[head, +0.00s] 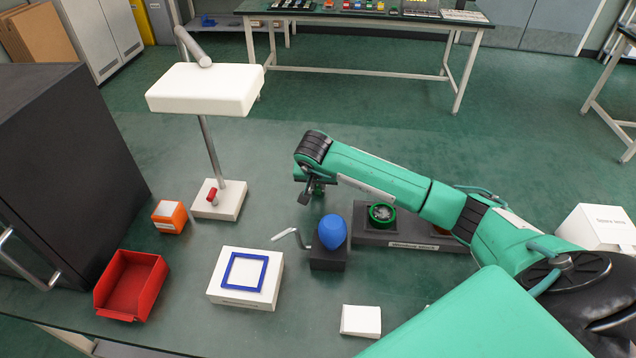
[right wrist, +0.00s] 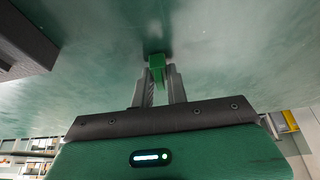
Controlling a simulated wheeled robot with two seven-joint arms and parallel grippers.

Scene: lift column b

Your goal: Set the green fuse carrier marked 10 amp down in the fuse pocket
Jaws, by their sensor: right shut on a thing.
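My right gripper (head: 312,192) hangs over the bench behind the blue egg-shaped thing, at the end of the green arm from the right. In the right wrist view its fingers (right wrist: 160,88) are shut on a small green block, the fuse carrier (right wrist: 157,64). Its 10 amp mark cannot be made out, and I cannot pick the carrier out in the head view. No label clearly names the fuse pocket. A white block with a blue square frame (head: 262,290) stands front left of the gripper, and a dark base (head: 400,237) with a green ring stands to its right.
The blue egg-shaped thing (head: 332,231) sits on a black block beside a small grey lever (head: 286,234). A red bin (head: 131,286), an orange box (head: 169,217) and a white lamp (head: 205,90) stand left. A white block (head: 361,320) lies in front. Bench behind the gripper is clear.

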